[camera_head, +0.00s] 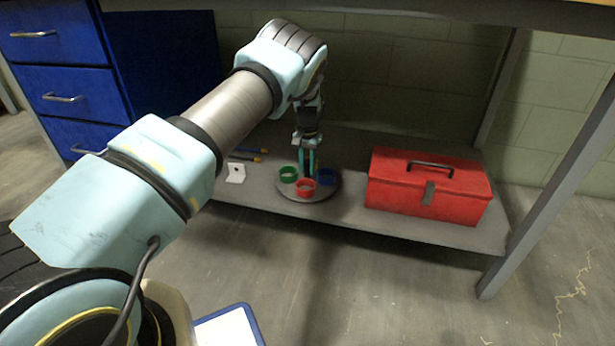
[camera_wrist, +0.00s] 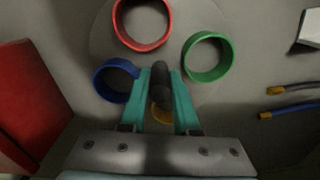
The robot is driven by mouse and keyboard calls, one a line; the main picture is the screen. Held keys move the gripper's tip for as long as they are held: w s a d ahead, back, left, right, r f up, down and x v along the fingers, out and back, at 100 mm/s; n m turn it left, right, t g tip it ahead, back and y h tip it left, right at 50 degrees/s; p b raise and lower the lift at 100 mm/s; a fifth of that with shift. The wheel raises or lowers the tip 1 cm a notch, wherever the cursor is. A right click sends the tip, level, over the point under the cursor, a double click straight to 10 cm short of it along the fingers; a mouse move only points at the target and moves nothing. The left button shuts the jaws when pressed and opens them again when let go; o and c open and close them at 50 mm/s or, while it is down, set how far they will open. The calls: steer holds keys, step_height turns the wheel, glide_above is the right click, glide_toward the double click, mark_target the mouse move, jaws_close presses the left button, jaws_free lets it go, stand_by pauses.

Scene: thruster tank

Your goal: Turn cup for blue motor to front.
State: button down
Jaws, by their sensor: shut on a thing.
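A round grey turntable (camera_head: 325,195) on the low shelf bears coloured ring-shaped cups. In the head view the red cup (camera_head: 306,193) is at the front, the green cup (camera_head: 288,179) at the left and the blue cup (camera_head: 326,182) at the right. The wrist view shows the blue cup (camera_wrist: 98,82), red cup (camera_wrist: 121,38), green cup (camera_wrist: 226,73) and part of a yellow cup (camera_wrist: 160,117) behind my fingers. My gripper (camera_head: 308,172) points down over the turntable's middle. Its teal fingers are shut on a dark upright knob (camera_wrist: 160,82) between the cups. No blue motor is recognisable.
A red toolbox (camera_head: 428,188) stands on the shelf close to the right of the turntable. A small white bracket (camera_head: 236,173) and two thin rods with yellow ends (camera_head: 252,155) lie at the left. The tabletop overhangs the shelf, and a table leg (camera_head: 545,190) stands at the right.

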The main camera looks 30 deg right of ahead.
stand_by(0.3)
steer(key=shift+m+p, duration=0.35)
steer(key=shift+m, duration=1.45)
